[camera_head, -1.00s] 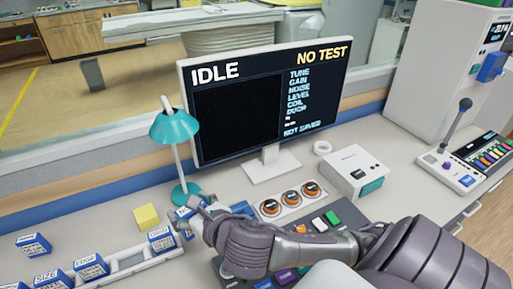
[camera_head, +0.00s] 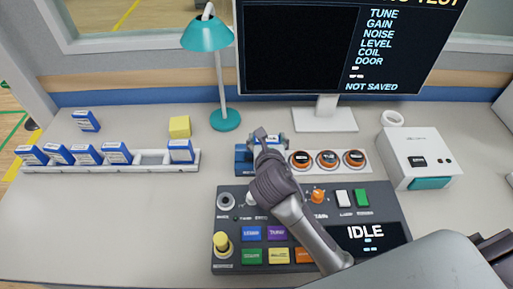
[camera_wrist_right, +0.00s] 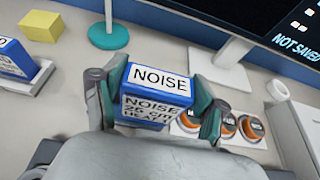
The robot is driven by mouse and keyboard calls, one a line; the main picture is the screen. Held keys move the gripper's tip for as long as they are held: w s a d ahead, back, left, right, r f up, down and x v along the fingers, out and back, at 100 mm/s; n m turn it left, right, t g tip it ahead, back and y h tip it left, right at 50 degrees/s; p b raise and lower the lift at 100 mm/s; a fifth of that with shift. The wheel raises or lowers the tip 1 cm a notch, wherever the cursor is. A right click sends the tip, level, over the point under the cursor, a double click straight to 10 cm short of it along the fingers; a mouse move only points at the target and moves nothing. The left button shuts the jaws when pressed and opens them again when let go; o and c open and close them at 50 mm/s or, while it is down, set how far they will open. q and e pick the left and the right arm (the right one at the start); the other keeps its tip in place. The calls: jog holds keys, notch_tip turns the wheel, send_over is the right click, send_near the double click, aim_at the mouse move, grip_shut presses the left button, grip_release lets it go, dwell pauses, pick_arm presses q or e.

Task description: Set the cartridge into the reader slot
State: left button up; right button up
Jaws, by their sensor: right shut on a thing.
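My right gripper (camera_head: 268,138) is over the desk between the teal lamp and the orange dials, shut on a blue and white cartridge (camera_wrist_right: 155,82). In the right wrist view its label reads NOISE, and a finger of the gripper (camera_wrist_right: 155,100) lies on each side of it. A blue block (camera_head: 243,160), perhaps the reader, sits just below and left of the gripper behind the control panel. The arm and gripper hide much of it, and I cannot tell whether the cartridge touches it. The slot opening is hidden. My left gripper is out of view.
A white rack (camera_head: 110,167) holds several cartridges and has an empty place. A loose cartridge (camera_head: 86,121), a yellow block (camera_head: 179,127) and the lamp (camera_head: 225,120) stand nearby. The monitor (camera_head: 325,112) is behind, the panel (camera_head: 320,215) in front, a white box (camera_head: 415,158) right.

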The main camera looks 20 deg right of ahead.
jog(key=w+f, duration=0.1)
jog(key=f, duration=0.1)
jog(key=w+f, duration=0.2)
jog(key=w+a+f+b, duration=0.1)
jog(key=w+f, duration=0.1)
jog(key=f, duration=0.1)
jog(key=shift+w+a, duration=0.1)
jog(key=shift+w, duration=0.1)
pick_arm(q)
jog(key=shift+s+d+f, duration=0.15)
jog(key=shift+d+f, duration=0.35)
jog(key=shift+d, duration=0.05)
pick_arm(e)
jog(key=shift+f, duration=0.15)
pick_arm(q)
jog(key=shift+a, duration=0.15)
pick_arm(e)
jog(key=shift+f, duration=0.15)
jog(key=o, duration=1.2)
